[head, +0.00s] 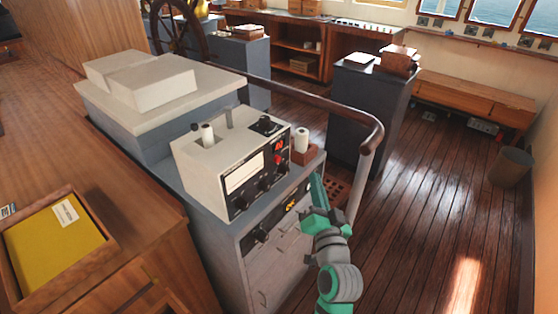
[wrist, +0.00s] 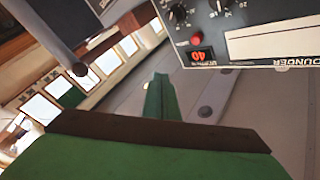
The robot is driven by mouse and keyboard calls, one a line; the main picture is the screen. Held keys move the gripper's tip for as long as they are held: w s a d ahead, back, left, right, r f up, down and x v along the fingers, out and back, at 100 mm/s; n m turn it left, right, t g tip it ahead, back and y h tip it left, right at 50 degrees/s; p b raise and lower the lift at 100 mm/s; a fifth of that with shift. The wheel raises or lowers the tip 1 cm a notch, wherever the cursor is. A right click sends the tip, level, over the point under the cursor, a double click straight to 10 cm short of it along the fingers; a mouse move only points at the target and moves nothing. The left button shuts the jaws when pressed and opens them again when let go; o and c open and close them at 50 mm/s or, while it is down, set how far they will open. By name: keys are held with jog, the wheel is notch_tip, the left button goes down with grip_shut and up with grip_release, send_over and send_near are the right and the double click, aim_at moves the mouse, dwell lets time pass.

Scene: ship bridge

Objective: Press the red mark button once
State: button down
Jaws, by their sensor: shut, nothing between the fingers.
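The red mark button (head: 278,159) is a small round red knob on the dark front panel of the cream echo sounder (head: 205,158), below a lit red number display (head: 279,145). In the wrist view, which shows the panel upside down, the red button (wrist: 197,39) is near the top, above the display (wrist: 202,56) reading 40. My gripper (head: 317,185) is shut and empty, to the right of the sounder and lower than the button in the head view. Its green fingers (wrist: 160,95) are together in the wrist view, apart from the button.
The sounder stands on a grey cabinet (head: 262,278). A white roll (head: 301,139) in a brown holder stands beside it. A curved handrail (head: 330,105) passes behind my gripper. The wooden floor at the right (head: 440,210) is open.

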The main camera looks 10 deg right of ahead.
dwell(0.3)
jog(key=shift+w+a, duration=0.9)
jog(key=shift+w, duration=0.25)
jog(key=shift+w+a, duration=0.95)
jog(key=shift+w, duration=0.25)
jog(key=shift+w+a, duration=0.9)
jog(key=shift+w, duration=0.25)
jog(key=shift+w+a, duration=0.25)
jog(key=shift+w, duration=0.05)
jog(key=shift+w+a, duration=0.3)
jog(key=shift+w, duration=0.1)
dwell(0.8)
jog(key=shift+s+d, duration=0.55)
jog(key=shift+s, duration=0.2)
jog(key=shift+s+d, duration=0.8)
jog(key=shift+s, duration=0.2)
jog(key=shift+s+d, duration=0.75)
jog(key=shift+s, duration=0.2)
